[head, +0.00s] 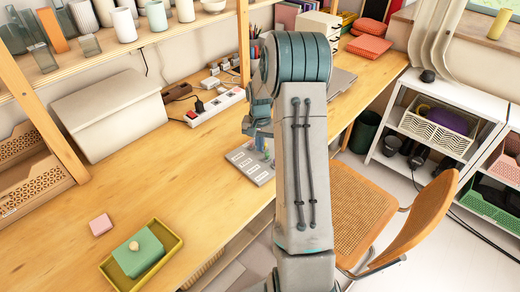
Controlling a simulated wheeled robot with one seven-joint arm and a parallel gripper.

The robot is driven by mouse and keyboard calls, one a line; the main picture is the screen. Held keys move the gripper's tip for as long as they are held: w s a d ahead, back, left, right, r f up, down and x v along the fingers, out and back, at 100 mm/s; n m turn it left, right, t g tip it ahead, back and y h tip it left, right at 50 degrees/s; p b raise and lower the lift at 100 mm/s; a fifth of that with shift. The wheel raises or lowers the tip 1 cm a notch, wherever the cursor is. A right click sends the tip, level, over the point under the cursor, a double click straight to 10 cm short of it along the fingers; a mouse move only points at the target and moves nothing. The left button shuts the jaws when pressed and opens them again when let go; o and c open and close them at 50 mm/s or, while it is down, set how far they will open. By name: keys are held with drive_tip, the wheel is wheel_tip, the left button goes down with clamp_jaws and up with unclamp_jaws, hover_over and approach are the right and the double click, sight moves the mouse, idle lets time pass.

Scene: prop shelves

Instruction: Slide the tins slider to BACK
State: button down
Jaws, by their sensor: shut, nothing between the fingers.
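A flat light-grey panel (240,166) with small darker markings lies on the wooden desk, left of my arm. It looks like the slider panel, but its labels are too small to read. I cannot tell which slider is the tins one or where it stands. My gripper (267,156) is shut and empty, pointing down over the right part of the panel. My arm hides the panel's right side. I cannot tell whether the fingertips touch a slider.
A pink block (101,225) and a yellow tray (172,241) with a green block (138,252) are at the front left. A white power strip (216,106) lies behind the panel. A rattan chair (412,225) stands right of my arm. The desk's middle left is clear.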

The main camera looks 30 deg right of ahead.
sight(266, 148)
drive_tip(key=shift+w+d, duration=0.2)
drive_tip(key=shift+d, duration=0.55)
drive_tip(key=shift+w+d, duration=0.2)
drive_tip(key=shift+d, duration=0.55)
drive_tip(key=shift+a, duration=0.4)
drive_tip(key=shift+s+r+p, duration=0.1)
drive_tip(key=shift+r+p, duration=2.05)
drive_tip(key=shift+r, duration=1.4)
